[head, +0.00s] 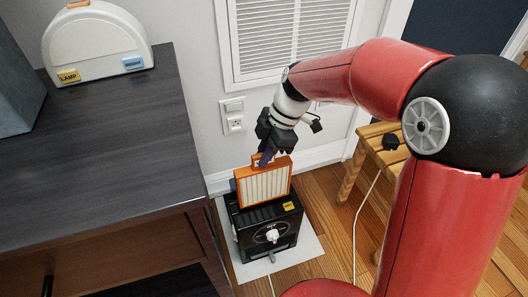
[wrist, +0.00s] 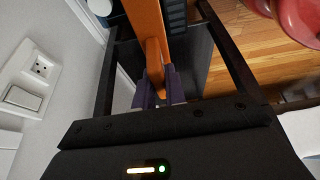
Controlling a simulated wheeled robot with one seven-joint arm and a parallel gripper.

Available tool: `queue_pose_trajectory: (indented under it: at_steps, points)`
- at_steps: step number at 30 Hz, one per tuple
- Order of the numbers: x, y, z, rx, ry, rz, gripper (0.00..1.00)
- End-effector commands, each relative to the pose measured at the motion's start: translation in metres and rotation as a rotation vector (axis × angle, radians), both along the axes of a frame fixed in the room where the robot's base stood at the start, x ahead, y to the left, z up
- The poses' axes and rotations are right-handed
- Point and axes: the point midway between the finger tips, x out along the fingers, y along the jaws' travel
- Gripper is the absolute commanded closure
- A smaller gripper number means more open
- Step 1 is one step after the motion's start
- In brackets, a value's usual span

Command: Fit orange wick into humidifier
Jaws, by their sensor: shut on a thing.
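The orange wick (head: 264,185), an orange frame around white pleats, stands nearly upright over the top of the black humidifier (head: 270,229). Its lower edge meets the humidifier's top in the head view; I cannot tell how far it is inside the slot. My gripper (head: 264,158) is shut on the wick's top edge. In the wrist view, the purple fingers of my gripper (wrist: 162,88) pinch an orange tab of the wick (wrist: 147,22). The humidifier's dark top and vents (wrist: 177,18) show beyond it. The wick's lower part is hidden there.
The humidifier stands on a white mat (head: 304,250) on the wood floor. A wall with an outlet (head: 236,125) is behind. A wooden stool (head: 372,150) stands right.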

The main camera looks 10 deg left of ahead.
Motion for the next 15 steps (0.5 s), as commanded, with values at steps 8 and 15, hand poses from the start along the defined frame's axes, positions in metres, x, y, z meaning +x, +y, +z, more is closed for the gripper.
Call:
queue_pose_trajectory:
  at_steps: [8,15]
  points:
    - [0.000,0.000,0.004,-0.001,0.004,-0.003,1.00]
    - [-0.001,0.001,-0.006,0.001,0.001,0.000,1.00]
